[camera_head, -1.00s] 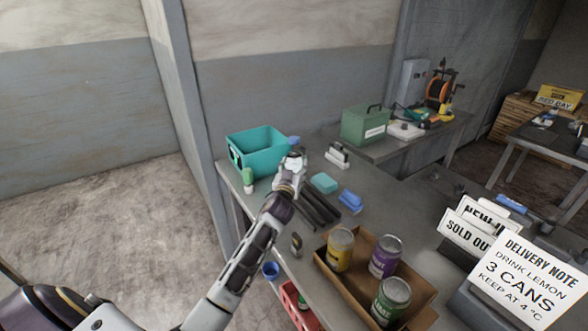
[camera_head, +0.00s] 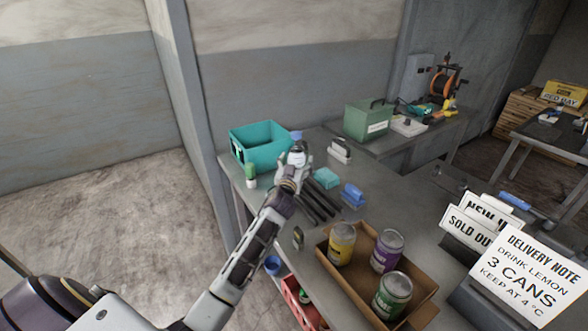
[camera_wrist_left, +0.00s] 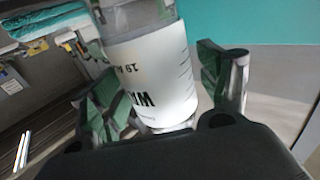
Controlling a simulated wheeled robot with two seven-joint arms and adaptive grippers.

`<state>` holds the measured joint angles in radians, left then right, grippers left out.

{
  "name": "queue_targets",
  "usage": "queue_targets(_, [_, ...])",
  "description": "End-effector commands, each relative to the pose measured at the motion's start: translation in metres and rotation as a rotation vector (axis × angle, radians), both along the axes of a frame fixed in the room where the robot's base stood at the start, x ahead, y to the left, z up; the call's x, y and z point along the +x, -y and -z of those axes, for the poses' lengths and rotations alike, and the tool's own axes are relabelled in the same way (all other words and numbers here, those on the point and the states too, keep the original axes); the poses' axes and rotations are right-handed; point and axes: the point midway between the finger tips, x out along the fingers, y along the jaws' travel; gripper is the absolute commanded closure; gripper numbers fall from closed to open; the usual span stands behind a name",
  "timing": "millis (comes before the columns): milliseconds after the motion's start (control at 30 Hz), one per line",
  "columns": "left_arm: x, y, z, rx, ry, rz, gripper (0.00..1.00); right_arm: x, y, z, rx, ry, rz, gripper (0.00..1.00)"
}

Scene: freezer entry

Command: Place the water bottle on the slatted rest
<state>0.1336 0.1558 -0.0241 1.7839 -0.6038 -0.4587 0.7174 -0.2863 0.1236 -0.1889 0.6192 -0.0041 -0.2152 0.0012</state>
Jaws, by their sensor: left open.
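The water bottle (camera_head: 297,157) stands on the table beside the teal bin, its blue cap showing above my left gripper. In the left wrist view the bottle (camera_wrist_left: 150,75) has a white label with upside-down lettering. My left gripper (camera_head: 292,170) is open, with the bottle between its fingers. In the wrist view a gap shows between the bottle and the right-hand finger; contact on the other side is unclear. The slatted rest (camera_head: 321,204), dark parallel bars, lies on the table just right of my left forearm, partly hidden by it. My right gripper is out of view.
The teal bin (camera_head: 262,140) is left of the bottle, with a green-and-white bottle (camera_head: 251,175) in front. A teal sponge (camera_head: 327,178), a blue brush (camera_head: 353,195) and a white-based scraper (camera_head: 340,150) lie to the right. A cardboard tray (camera_head: 345,278) holds three cans nearer me.

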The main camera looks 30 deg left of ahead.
Motion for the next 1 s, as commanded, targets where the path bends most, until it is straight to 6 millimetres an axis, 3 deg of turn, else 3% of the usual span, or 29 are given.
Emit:
queue_targets(267, [-0.008,0.002,-0.001,0.0,-0.001,0.0,0.24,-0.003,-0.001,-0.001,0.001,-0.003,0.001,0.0])
queue_targets(1000, [-0.072,0.019,-0.001,-0.001,0.0,0.0,0.24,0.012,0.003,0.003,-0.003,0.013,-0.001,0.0])
